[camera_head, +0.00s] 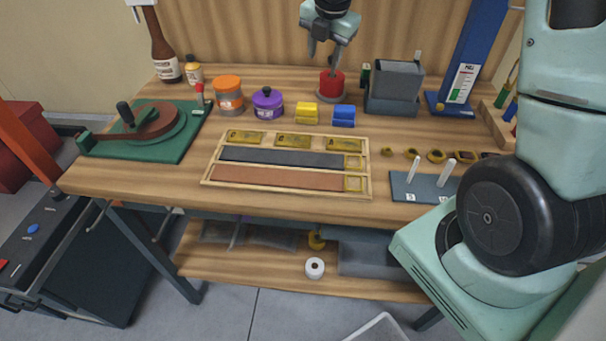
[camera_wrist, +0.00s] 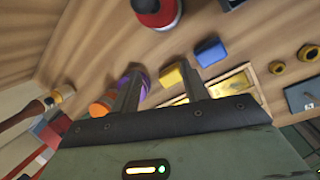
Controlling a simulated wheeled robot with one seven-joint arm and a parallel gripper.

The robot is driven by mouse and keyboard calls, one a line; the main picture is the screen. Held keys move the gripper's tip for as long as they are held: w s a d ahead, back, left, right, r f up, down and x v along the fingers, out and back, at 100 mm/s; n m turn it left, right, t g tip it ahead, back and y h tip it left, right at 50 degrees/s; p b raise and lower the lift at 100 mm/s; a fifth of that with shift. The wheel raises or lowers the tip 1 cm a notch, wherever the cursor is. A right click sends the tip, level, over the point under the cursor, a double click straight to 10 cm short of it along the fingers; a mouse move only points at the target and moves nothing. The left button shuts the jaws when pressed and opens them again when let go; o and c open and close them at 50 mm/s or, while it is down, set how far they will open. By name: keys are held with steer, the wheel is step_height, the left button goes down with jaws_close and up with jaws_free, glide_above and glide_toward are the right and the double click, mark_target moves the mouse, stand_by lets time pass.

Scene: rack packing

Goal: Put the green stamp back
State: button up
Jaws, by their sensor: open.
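I cannot make out a green stamp for certain. In the head view a small dark green piece (camera_head: 366,75) stands against the left side of a grey box, and a green handle (camera_head: 511,106) shows in a wooden rack (camera_head: 497,118) at the right edge, partly cut off. My gripper (camera_head: 323,54) is open and empty, above the back of the bench, over or just behind a red round object (camera_head: 331,84). In the wrist view, the open fingers (camera_wrist: 160,78) have nothing between them, and the red object (camera_wrist: 157,12) lies beyond them at the top.
Yellow (camera_head: 307,113) and blue (camera_head: 344,115) blocks stand between jars and the grey box (camera_head: 394,88). A framed wooden tray (camera_head: 370,180) lies in front. A green turntable device (camera_head: 140,135) is at left, a blue stand (camera_head: 470,60) at back right, a pegged plate (camera_head: 424,187) at front right.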

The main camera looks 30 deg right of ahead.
steer(key=s+a+m+g+y, duration=0.1)
steer(key=s+a+m, duration=0.3)
steer(key=s+a, duration=0.4)
steer(key=s+a+m, duration=0.4)
steer(key=s+a, duration=0.3)
steer(key=a, duration=0.4)
steer(key=s+a+m+g, duration=0.1)
steer(key=s+m, duration=0.3)
steer(key=s, duration=0.4)
steer(key=s+a+f+m+g, duration=0.1)
steer(key=s+a+m, duration=0.3)
steer(key=s, duration=0.4)
steer(key=shift+s+f+y, duration=0.2)
steer(key=shift+f+y, duration=0.1)
